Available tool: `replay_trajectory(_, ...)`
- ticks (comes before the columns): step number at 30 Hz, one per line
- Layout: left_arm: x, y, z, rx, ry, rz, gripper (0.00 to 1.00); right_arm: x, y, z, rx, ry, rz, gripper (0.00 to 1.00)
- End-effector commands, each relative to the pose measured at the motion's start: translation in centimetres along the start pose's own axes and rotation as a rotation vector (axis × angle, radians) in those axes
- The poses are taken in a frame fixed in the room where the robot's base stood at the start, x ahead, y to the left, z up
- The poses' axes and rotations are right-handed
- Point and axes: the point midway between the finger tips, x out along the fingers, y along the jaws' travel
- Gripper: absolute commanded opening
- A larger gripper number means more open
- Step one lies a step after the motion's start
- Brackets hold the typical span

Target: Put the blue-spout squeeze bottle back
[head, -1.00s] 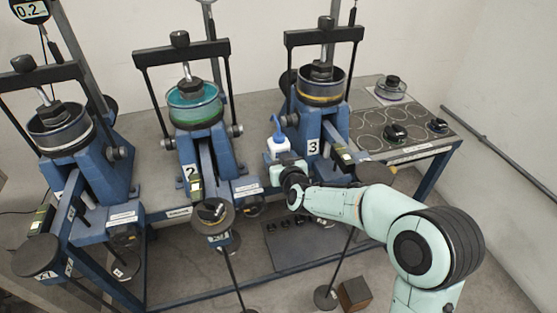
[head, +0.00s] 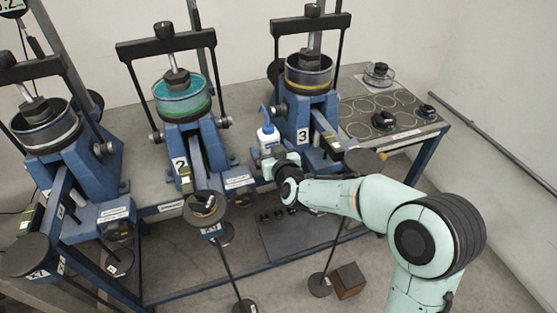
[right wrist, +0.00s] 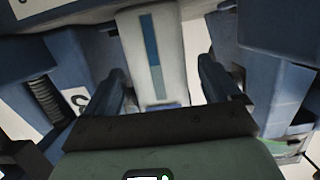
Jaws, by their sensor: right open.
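The squeeze bottle (head: 268,139), white with a blue spout, stands upright between lever frames 2 and 3. In the right wrist view the white bottle (right wrist: 153,50) with a blue strip shows between my two fingers. My right gripper (head: 274,160) is at the near side of the bottle, low on its body. In the right wrist view its fingers (right wrist: 162,85) are apart, one on each side of the bottle, with gaps. The gripper hides the bottle's lower part in the head view. My left gripper is not in view.
Lever frame 3 (head: 306,112) is close behind and right of the bottle; lever frame 2 (head: 188,120) is to its left. A dark plate with circles (head: 385,115) lies at the table's right end. A hanging weight pan (head: 205,208) is at the front.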

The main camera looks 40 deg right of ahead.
Motion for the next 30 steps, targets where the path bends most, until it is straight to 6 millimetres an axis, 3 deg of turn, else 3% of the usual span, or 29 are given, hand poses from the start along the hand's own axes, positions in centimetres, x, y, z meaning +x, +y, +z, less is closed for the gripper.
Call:
replay_trajectory(6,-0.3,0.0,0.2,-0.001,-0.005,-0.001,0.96,-5.1,0.0,-0.2,0.002,0.003,0.0,0.9)
replay_trajectory(13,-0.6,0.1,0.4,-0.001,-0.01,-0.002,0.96,-8.9,0.0,-0.1,0.002,0.002,0.0,0.9)
replay_trajectory(18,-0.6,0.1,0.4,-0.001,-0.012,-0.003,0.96,-10.1,0.0,0.0,0.0,0.001,0.0,0.9)
replay_trajectory(30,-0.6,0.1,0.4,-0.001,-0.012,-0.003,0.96,-10.2,0.0,0.0,0.0,0.0,0.0,0.9)
